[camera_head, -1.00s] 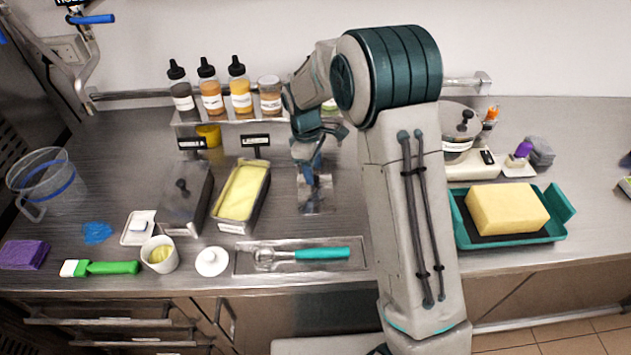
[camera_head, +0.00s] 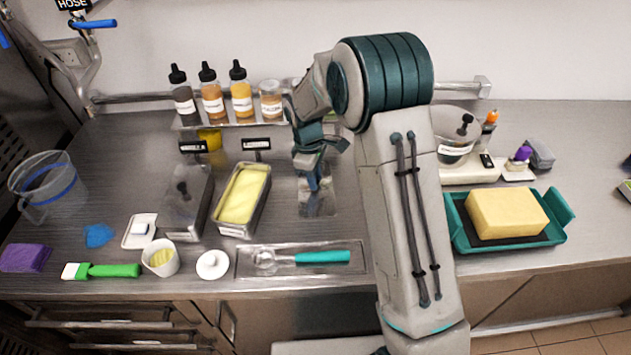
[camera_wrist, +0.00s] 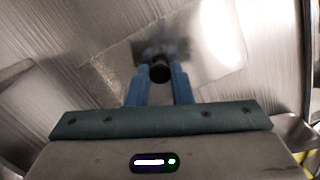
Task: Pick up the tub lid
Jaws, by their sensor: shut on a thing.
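The tub lid (camera_head: 318,207) is a flat, shiny steel plate with a dark knob (camera_wrist: 159,72). It is at the middle of the counter in the head view, right of the tub of yellow ice cream (camera_head: 241,197). The lid also shows in the wrist view (camera_wrist: 205,62). My gripper (camera_head: 315,184) is above the lid, its blue fingers pointing down. In the wrist view my gripper (camera_wrist: 160,82) is shut on the knob, one finger on each side. The fingers hide part of the lid in the head view. I cannot tell whether it touches the counter.
A lidded steel tub (camera_head: 187,205) stands left of the open one. A tray with a teal-handled scoop (camera_head: 315,257) lies in front. Bottles (camera_head: 211,95) stand on a rear shelf. A teal tray (camera_head: 460,237) with a yellow block is to the right.

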